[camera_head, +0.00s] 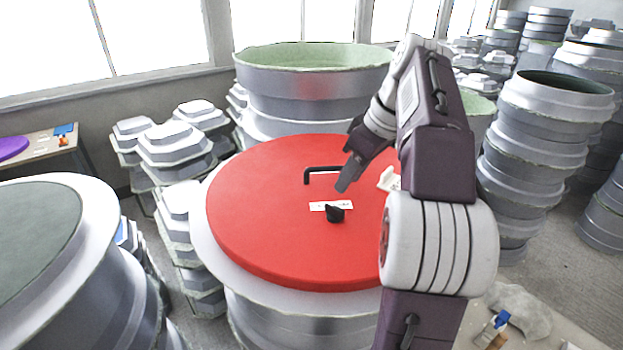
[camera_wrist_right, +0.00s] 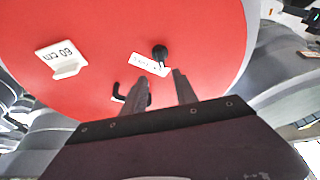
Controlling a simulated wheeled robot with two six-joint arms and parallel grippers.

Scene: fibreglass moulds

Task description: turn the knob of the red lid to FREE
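The red lid (camera_head: 265,225) lies flat on a large round mould and also fills much of the right wrist view (camera_wrist_right: 110,25). Its small black knob (camera_head: 335,214) stands beside a white label (camera_head: 318,205); the knob shows in the wrist view (camera_wrist_right: 159,52) too. The label's print is too small to read surely, so I cannot tell the knob's setting. A black bar handle (camera_head: 308,174) is behind the knob. My right gripper (camera_head: 345,184) is above the lid, close to the knob and apart from it. In the wrist view its fingers (camera_wrist_right: 158,80) are spread and empty. My left gripper is out of view.
A white "60 cm" sign (camera_wrist_right: 62,58) stands on the lid. A tall green-lined mould (camera_head: 315,85) stands behind, a grey-topped one (camera_head: 95,230) at left. Stacked moulds (camera_head: 540,130) fill the right. A table (camera_head: 45,150) with a purple disc is far left.

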